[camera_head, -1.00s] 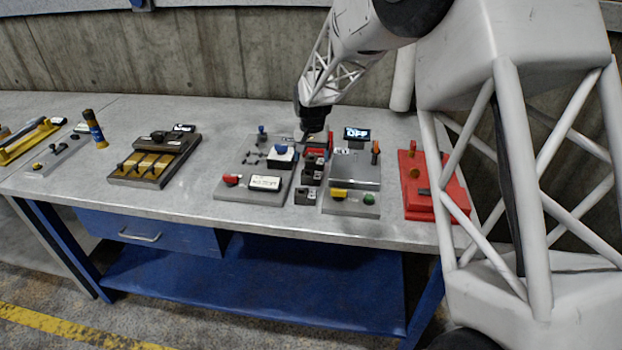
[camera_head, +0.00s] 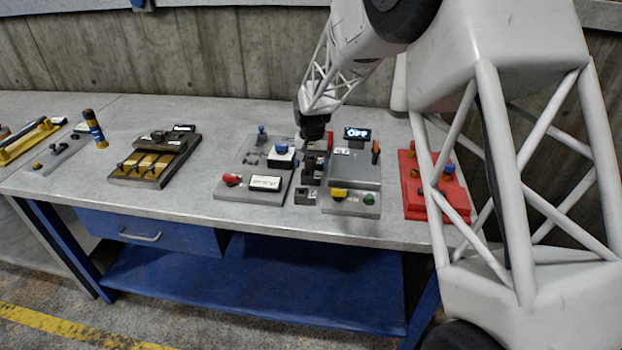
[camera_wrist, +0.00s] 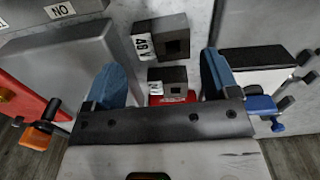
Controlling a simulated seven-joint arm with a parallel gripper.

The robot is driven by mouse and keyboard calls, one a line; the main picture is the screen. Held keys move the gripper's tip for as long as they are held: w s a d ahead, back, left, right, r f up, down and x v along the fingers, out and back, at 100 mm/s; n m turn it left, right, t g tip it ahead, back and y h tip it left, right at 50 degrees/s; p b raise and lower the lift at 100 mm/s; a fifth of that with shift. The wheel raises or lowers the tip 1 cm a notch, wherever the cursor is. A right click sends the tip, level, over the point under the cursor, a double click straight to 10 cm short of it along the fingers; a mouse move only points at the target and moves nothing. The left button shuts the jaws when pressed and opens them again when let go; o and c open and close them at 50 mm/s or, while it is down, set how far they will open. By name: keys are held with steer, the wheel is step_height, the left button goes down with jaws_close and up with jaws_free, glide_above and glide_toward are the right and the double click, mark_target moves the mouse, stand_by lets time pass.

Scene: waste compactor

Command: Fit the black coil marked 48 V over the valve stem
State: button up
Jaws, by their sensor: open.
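A black block-shaped coil (camera_wrist: 174,40) with a square hole and a white label reading 48 V lies at the top of the wrist view. A second dark block (camera_wrist: 172,73) with a white label is nearer to me, between my fingers in that view; its label is not legible. My gripper (camera_wrist: 164,64) is open, its blue finger pads apart with nothing clasped between them. In the head view my gripper (camera_head: 313,138) is over the back of a short row of dark blocks (camera_head: 306,196). I cannot make out the valve stem with certainty.
A grey plate with a red knob (camera_head: 232,179) stands left of the row. A red base (camera_head: 411,208) is farther right.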

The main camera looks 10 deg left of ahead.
mark_target(311, 173)
steer(key=shift+f, duration=0.1)
steer(key=shift+w+a+f, duration=0.1)
steer(key=shift+f, duration=2.4)
steer(key=shift+c, duration=0.5)
steer(key=c, duration=0.7)
steer(key=shift+o, duration=0.2)
steer(key=shift+r, duration=0.2)
step_height(311, 173, up, 10)
steer(key=shift+f, duration=0.15)
